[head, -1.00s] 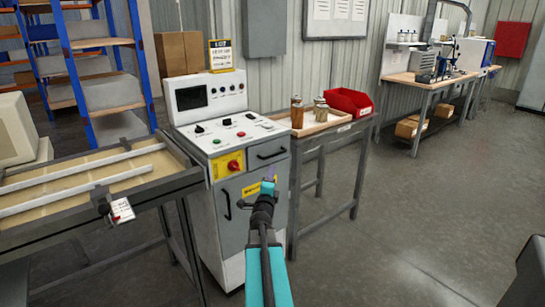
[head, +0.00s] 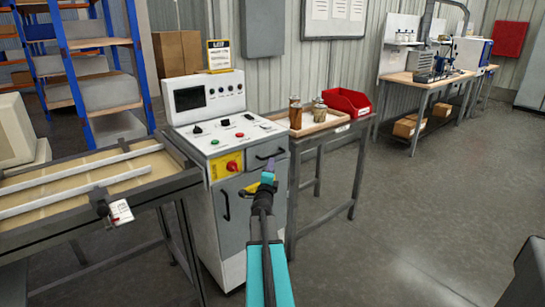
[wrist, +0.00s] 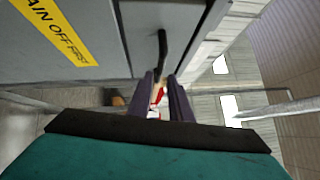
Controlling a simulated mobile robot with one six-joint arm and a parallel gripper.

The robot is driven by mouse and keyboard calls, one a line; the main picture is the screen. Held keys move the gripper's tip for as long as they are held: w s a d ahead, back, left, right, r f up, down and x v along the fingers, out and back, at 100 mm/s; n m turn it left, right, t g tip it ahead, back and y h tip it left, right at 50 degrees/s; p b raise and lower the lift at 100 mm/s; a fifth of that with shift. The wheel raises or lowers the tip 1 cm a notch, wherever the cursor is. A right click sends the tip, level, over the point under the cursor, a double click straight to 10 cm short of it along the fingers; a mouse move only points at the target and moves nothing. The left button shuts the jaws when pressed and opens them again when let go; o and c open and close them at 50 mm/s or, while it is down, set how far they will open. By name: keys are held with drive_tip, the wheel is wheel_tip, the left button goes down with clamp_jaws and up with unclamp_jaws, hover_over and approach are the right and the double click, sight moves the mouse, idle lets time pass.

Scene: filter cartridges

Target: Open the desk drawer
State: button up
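The drawer front (head: 258,159) is at the top of the grey-white console cabinet, under its control panel, and looks closed. Its black bar handle (head: 270,153) shows in the head view, and also in the wrist view as a dark bar (wrist: 176,38) on a grey panel. My gripper (head: 268,176) is just below the drawer in the head view. In the wrist view its two fingers (wrist: 164,92) stand apart with a gap between them, close to the handle's near end. I see nothing held. Whether the fingers touch the handle cannot be told.
A cabinet door with an upright handle (head: 227,205) is below the drawer. A conveyor table (head: 95,185) stands left. A side table with a tray (head: 315,127) and red bin (head: 348,101) stands right. The floor (head: 420,215) at right is clear.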

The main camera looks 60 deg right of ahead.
drive_tip(key=shift+p+x, duration=0.4)
drive_tip(key=shift+x, duration=3.45)
